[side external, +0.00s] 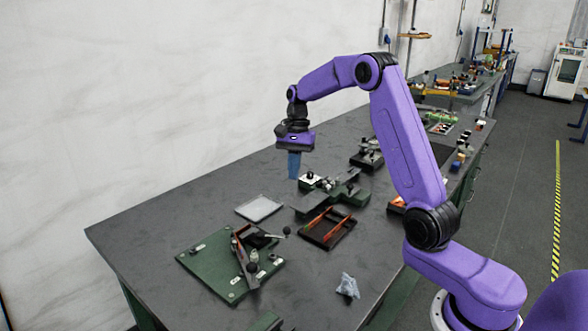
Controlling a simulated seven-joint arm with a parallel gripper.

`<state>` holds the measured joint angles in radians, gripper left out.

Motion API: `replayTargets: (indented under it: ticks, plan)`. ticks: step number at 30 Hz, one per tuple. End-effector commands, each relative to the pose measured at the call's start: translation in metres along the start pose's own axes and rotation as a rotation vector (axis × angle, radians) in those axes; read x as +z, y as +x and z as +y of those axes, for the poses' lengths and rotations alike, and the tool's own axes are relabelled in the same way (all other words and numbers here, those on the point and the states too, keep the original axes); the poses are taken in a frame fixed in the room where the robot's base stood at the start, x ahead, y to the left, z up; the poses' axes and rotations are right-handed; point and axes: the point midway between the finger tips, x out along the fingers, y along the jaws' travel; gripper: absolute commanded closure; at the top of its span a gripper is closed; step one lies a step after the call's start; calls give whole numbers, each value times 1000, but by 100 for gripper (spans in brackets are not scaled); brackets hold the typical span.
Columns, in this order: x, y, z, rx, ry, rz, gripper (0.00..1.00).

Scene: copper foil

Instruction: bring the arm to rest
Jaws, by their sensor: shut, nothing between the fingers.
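My gripper (294,165) hangs pointing down from my purple arm, above the dark workbench (140,233) near its back side. Its blue fingers are shut with nothing between them. It is apart from the objects on the bench. My arm is bent, with its elbow raised high and its base at the lower right.
A green plate with a lever clamp (215,262), a pale flat tray (259,208), a dark tray with orange-handled tools (328,229), a green fixture (343,193) and a crumpled clear bag (348,286) lie on the bench. The left bench end is clear. A wall (120,100) stands behind.

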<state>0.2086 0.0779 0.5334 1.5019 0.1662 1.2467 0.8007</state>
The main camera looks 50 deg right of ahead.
Motion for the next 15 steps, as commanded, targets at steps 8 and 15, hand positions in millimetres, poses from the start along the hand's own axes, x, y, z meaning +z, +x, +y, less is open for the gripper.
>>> replayTargets:
  ticks: [8, 15]
  plan:
    - [0, -2, 0, 0, 1, 0, 100]
    - [13, -2, -2, 6, -55, 7, 100]
